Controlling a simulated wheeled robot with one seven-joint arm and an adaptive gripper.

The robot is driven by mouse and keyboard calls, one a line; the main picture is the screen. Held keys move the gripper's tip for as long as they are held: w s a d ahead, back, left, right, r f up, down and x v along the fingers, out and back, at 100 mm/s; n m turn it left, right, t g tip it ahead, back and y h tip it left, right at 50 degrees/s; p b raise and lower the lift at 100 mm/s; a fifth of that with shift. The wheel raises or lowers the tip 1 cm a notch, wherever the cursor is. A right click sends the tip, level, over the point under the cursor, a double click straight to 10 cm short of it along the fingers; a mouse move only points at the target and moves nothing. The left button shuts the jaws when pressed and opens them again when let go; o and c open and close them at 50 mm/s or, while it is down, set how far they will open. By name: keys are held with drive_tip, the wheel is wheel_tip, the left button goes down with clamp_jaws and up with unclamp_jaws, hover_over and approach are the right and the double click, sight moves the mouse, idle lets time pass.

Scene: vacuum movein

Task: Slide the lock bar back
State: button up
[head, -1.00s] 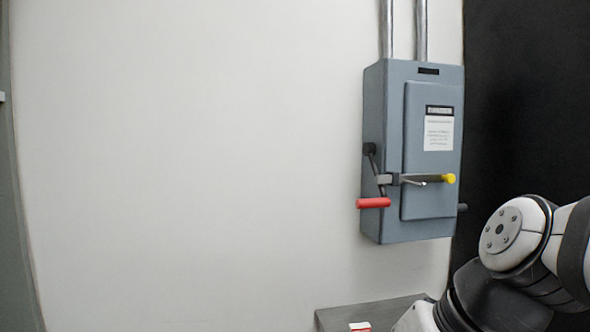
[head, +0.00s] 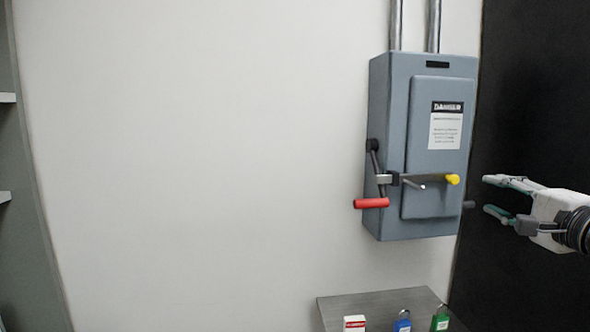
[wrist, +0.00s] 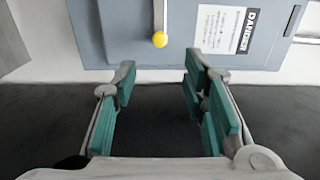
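The lock bar (head: 431,179) is a dark horizontal bar with a yellow knob (head: 453,180) at its right end. It lies across the front of the grey electrical box (head: 432,125) on the wall. A red-handled lever (head: 371,203) is on the box's left side, pointing down. My gripper (head: 486,196) is open and empty, to the right of the box and apart from the knob. In the wrist view the yellow knob (wrist: 160,39) is beyond and between my open fingers (wrist: 160,85), with the bar running up from it.
A grey shelf (head: 365,303) below the box holds a red and white item (head: 354,323), a blue padlock (head: 403,322) and a green padlock (head: 440,319). A black panel (head: 530,100) is at the right. Shelving (head: 30,200) stands at the far left. The wall between is bare.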

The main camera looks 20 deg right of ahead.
sight(456, 180)
drive_tip(key=p+x, duration=0.2)
drive_tip(key=x, duration=1.1)
drive_tip(key=shift+a, duration=0.2)
drive_tip(key=shift+c, duration=0.5)
clamp_jaws()
